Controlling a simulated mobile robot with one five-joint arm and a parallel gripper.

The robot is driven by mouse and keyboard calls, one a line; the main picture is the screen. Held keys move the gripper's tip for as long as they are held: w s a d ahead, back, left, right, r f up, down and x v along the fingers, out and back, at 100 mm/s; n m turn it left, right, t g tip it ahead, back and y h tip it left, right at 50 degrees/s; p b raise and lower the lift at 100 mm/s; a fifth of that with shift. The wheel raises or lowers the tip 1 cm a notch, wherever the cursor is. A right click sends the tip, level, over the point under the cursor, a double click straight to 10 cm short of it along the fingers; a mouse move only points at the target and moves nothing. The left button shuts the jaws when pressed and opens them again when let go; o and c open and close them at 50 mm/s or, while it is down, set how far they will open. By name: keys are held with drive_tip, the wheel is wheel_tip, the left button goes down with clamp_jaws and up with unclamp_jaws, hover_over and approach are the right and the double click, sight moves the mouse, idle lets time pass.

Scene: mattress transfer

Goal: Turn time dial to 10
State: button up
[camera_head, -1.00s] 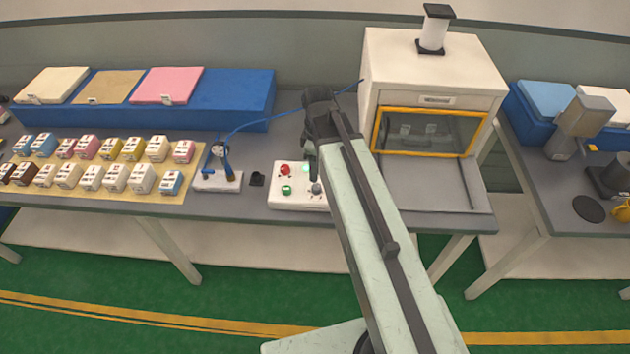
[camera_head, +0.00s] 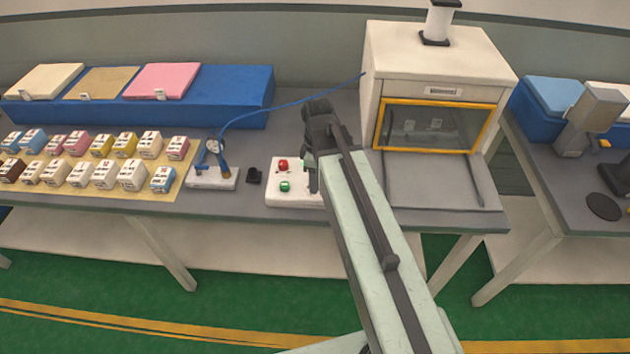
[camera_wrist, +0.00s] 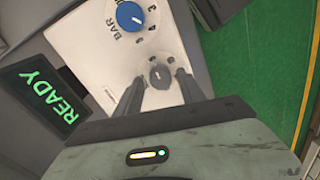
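The white control panel (camera_head: 274,198) on the table carries a red button (camera_head: 283,165) and a green button (camera_head: 285,186). My arm hides its right part. In the wrist view the panel (camera_wrist: 108,60) shows a blue dial (camera_wrist: 129,16) marked BAR and a smaller grey dial (camera_wrist: 160,75) with tiny marks, too small to read. I take the grey one for the time dial. My gripper (camera_wrist: 160,76) is open, with one finger on each side of the grey dial. I cannot tell whether the fingers touch it.
A screen (camera_wrist: 46,92) reading READY stands beside the panel. A white machine (camera_head: 435,60) with a yellow-framed window is to the right. A small gauge stand (camera_head: 212,179) and rows of small boxes (camera_head: 105,172) are to the left.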

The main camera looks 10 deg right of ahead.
drive_tip(key=shift+a, duration=0.1)
clamp_jaws()
drive_tip(key=shift+m, duration=1.2)
drive_tip(key=m, duration=0.4)
drive_tip(key=shift+m, duration=2.7)
drive_tip(key=shift+a, duration=0.1)
